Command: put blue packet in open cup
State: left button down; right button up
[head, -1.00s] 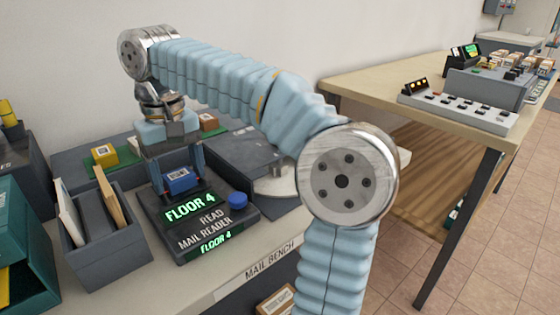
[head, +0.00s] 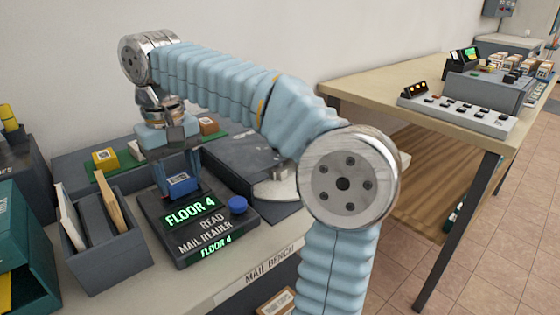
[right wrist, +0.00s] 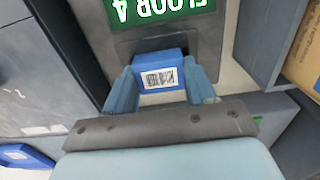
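The blue packet (head: 181,184) sits at the mail reader (head: 205,220), just behind its lit FLOOR 4 display. It carries a white barcode label, which shows in the right wrist view (right wrist: 160,77). My right gripper (head: 178,176) points down over the packet, one finger on each side. In the right wrist view the fingers (right wrist: 161,88) appear to touch both sides of the packet. I cannot make out an open cup in either view. My right arm hides part of the bench behind it. My left gripper is not in view.
A grey sorter (head: 106,240) with envelopes stands left of the reader. A yellow packet (head: 105,158) and a brown packet (head: 209,126) lie behind. A blue button (head: 238,204) is on the reader. A wooden table (head: 370,85) with equipment stands right.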

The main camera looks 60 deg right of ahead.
jog(key=shift+c, duration=1.2)
notch_tip(320, 180, up, 3)
jog(key=p, duration=0.2)
jog(key=shift+f+p, duration=0.2)
jog(key=shift+p, duration=0.1)
jog(key=shift+r, duration=0.95)
